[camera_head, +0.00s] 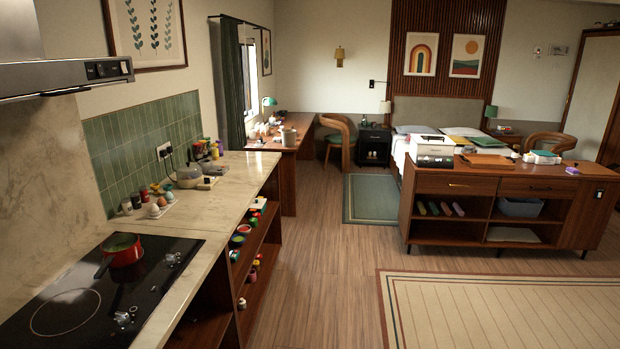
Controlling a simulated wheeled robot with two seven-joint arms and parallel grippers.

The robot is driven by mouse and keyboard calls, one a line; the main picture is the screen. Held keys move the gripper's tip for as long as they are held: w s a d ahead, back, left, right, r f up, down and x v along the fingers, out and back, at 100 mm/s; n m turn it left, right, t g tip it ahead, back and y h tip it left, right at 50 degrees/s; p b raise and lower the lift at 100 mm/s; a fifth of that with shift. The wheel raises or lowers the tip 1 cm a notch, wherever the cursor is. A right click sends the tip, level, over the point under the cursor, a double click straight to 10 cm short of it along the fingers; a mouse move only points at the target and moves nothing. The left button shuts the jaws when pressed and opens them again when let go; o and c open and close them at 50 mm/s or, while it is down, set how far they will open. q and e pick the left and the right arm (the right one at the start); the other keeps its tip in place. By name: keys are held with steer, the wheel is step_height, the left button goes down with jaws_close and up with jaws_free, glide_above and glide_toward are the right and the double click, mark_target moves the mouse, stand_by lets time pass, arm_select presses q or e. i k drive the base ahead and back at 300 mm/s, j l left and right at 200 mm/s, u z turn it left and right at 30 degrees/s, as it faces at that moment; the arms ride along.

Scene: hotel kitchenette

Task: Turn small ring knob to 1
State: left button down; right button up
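A black glass cooktop (82,322) lies in the counter at the lower left. A large ring (65,312) is drawn on its near part. A red pot (123,254) with green contents stands on the far part and hides the ring beneath it. Silvery knobs sit along the cooktop's right side: a near group (125,318) and a far group (173,259). Their markings and settings are too small to read, and I cannot tell which is the small ring knob. Neither of my grippers is in view.
A marble counter (222,205) runs behind the cooktop, with egg cups, jars and a grey kettle (188,177). A range hood (60,75) overhangs the cooktop. Open shelves (256,262) face the floor. The wooden floor (320,260) right of the counter is clear up to the sideboard (470,186).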

mark_target(172, 258)
steer(key=u, duration=1.3)
